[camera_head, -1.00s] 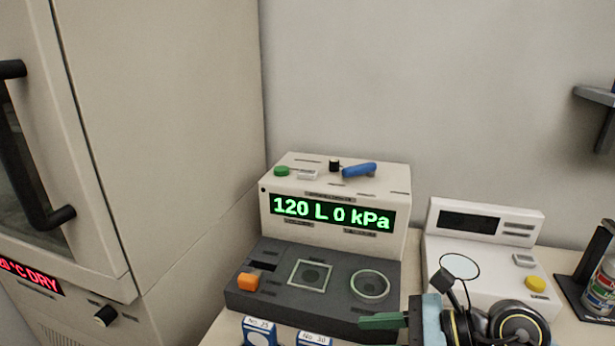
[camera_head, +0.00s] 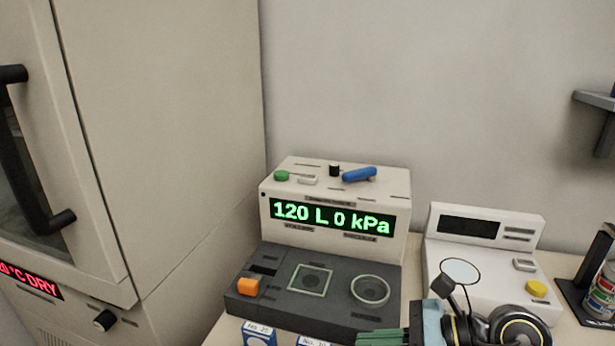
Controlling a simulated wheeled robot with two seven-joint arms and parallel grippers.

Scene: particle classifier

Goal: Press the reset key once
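The beige instrument (camera_head: 390,245) stands on the bench with a green display reading "120 L 0 kPa" (camera_head: 332,217). On its top are a green button (camera_head: 281,176), a small white key (camera_head: 308,180), a black knob (camera_head: 334,169) and a blue lever (camera_head: 359,174). The labels are too small to read, so I cannot tell which one is the reset key. My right gripper (camera_head: 381,339), with green fingers, is low at the bottom edge, in front of the instrument's dark base and apart from the top controls. Its opening is unclear. My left gripper is out of view.
The dark base (camera_head: 330,318) carries an orange switch (camera_head: 248,286), a square window (camera_head: 311,280) and a round ring (camera_head: 370,289). Blue-white boxes (camera_head: 258,333) stand in front. A white scale (camera_head: 485,265) with a yellow button is right. A large cabinet (camera_head: 165,120) is left.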

